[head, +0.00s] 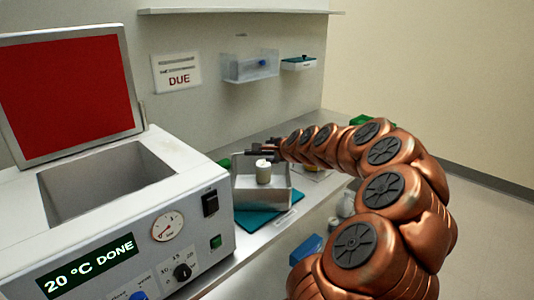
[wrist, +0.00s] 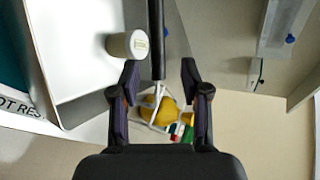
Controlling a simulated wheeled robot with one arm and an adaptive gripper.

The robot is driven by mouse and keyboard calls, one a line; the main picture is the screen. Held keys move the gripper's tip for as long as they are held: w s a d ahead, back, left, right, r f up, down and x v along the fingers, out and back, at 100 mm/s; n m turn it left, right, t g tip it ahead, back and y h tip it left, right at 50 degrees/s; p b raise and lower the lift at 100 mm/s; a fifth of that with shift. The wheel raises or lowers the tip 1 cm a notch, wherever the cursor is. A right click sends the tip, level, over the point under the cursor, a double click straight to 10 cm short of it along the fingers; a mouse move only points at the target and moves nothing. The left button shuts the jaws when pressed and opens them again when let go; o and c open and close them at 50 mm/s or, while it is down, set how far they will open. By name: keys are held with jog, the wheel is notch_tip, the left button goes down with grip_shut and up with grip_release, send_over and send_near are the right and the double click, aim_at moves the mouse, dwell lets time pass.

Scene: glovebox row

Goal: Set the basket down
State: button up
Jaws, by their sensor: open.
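The basket (head: 283,197), a grey metal open-topped tray, sits level on a teal mat (head: 253,221) on the bench in the head view. A white lidded jar (head: 263,174) stands upright in it. In the wrist view the basket's pale inside (wrist: 75,45) fills the upper left, with the jar (wrist: 122,44) near its right side. My gripper (head: 262,153) is at the basket's far side, partly hidden by my arm. In the wrist view my gripper (wrist: 159,75) is open. A black bar (wrist: 157,35), perhaps the basket's handle, runs between its fingers with gaps on both sides.
A white bath unit (head: 150,210) with its red-faced lid (head: 70,90) raised stands left of the basket; its display reads 20 °C DONE. A clear wall bin (head: 250,67) hangs behind. A yellow object (wrist: 157,110) and white wire frame lie beyond the fingers.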

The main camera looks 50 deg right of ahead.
jog(key=shift+v, duration=2.5)
